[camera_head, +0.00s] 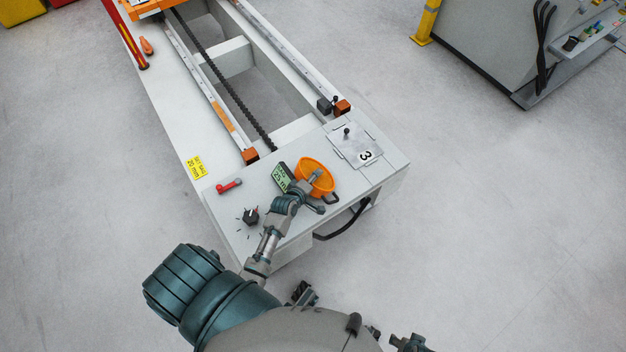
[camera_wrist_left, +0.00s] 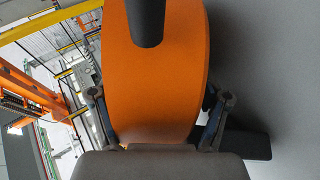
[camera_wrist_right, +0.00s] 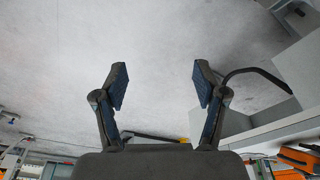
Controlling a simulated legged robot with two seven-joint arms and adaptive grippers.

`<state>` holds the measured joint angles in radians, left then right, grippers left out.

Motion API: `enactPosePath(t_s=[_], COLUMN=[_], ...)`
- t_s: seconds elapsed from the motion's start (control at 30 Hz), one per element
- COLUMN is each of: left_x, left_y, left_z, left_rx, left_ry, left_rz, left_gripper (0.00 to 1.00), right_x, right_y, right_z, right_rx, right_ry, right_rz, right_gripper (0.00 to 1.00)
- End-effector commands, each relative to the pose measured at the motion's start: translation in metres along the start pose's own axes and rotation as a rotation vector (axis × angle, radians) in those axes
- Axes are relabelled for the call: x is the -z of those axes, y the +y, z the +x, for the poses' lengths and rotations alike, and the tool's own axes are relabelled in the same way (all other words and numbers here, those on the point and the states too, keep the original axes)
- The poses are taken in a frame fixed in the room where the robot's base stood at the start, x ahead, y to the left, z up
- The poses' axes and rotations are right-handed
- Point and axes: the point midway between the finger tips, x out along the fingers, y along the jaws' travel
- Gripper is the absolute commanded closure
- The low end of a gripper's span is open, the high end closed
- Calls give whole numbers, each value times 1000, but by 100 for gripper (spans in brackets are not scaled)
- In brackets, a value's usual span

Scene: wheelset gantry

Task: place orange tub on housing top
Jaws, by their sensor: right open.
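The orange tub (camera_head: 327,184), round with dark handles, is over the near end of the white housing top (camera_head: 232,207). It looks upright; I cannot tell whether it rests on the top. My left gripper (camera_head: 316,192) is at the tub's near side, with one finger seeming to reach over its rim. In the left wrist view the tub (camera_wrist_left: 160,90) fills the middle and hides the fingertips, so its grip is unclear. My right gripper (camera_wrist_right: 160,84) is open and empty over bare floor.
Beside the tub are a green-screened display (camera_head: 283,177), a dark knob (camera_head: 250,216), a red handle (camera_head: 229,186) and a plate marked 3 (camera_head: 355,146). Rails with orange end blocks run away behind them. A black cable handle (camera_head: 343,228) hangs at the near edge. Grey floor surrounds the housing.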

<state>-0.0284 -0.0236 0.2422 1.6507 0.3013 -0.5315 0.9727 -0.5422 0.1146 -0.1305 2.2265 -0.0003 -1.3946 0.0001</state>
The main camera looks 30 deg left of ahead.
Motion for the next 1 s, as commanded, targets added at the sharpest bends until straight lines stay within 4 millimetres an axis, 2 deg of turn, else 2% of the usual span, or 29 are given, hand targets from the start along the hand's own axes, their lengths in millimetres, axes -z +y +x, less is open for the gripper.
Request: enactPosePath(t_s=[0.27,0.47,0.5,0.63,0.77,1.0], left_x=[0,-1,-1,0,-8,-10], left_y=[-1,-4,-3,1,1,2], left_z=[1,2,-3,-25,-46,-106], left_rx=[0,1,1,-1,-1,-1], left_ry=[0,0,0,0,-1,1], left_rz=[0,1,1,-1,-2,0], left_gripper=[24,24,24,24,24,24], right_x=[-2,1,1,1,-2,-14], right_y=[0,0,0,0,-1,-3], right_z=[2,-27,-27,-8,13,57], right_rx=[0,0,0,0,1,3], right_ry=[-7,10,7,1,-5,-18], right_rz=[1,1,1,0,-2,-6], right_gripper=[29,29,29,29,29,29])
